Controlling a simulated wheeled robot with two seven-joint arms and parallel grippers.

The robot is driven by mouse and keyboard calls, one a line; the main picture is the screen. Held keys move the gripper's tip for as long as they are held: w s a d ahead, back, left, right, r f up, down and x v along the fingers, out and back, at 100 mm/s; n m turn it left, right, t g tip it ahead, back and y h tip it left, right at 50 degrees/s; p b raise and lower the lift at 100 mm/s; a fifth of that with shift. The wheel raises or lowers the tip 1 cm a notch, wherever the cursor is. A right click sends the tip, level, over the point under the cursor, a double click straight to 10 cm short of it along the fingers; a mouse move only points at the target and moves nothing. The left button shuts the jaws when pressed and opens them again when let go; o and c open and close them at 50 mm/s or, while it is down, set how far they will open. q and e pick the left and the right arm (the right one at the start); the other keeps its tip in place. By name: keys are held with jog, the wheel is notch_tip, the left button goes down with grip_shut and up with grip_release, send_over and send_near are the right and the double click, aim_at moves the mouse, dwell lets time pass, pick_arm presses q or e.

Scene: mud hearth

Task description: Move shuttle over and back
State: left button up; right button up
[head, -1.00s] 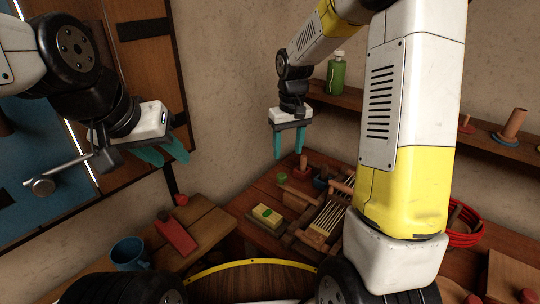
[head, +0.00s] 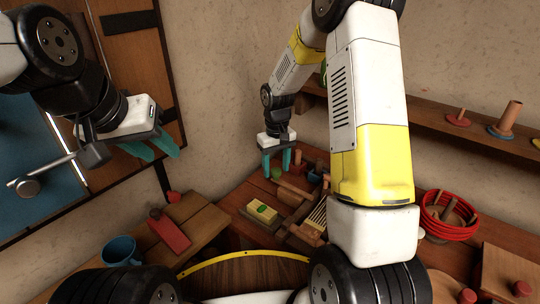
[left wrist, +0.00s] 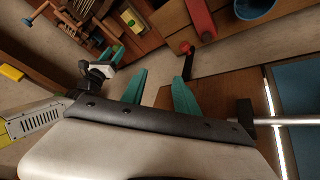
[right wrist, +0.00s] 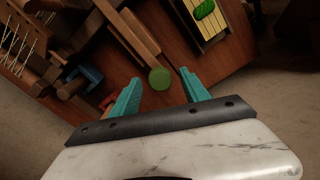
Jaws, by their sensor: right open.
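A small wooden loom (head: 312,218) with pale strings stands on the right-hand table. Its frame and strings also show at the left of the right wrist view (right wrist: 22,45). A pale yellow block with a green oval piece on top (head: 258,216) lies beside the loom; I cannot tell whether this is the shuttle. My right gripper (head: 276,163) is open and empty, pointing down above the table behind that block. A green round piece (right wrist: 159,78) shows between its fingertips, apparently below them. My left gripper (head: 160,149) is open and empty in the air at the left.
A red block (head: 172,232) and a blue mug (head: 121,250) are on the left-hand table. A red coiled basket (head: 449,214) stands at the right. A wall shelf (head: 430,122) holds spools. My right arm hides part of the right-hand table.

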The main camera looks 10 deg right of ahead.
jog(key=shift+c, duration=0.4)
grip_shut()
dwell(0.9)
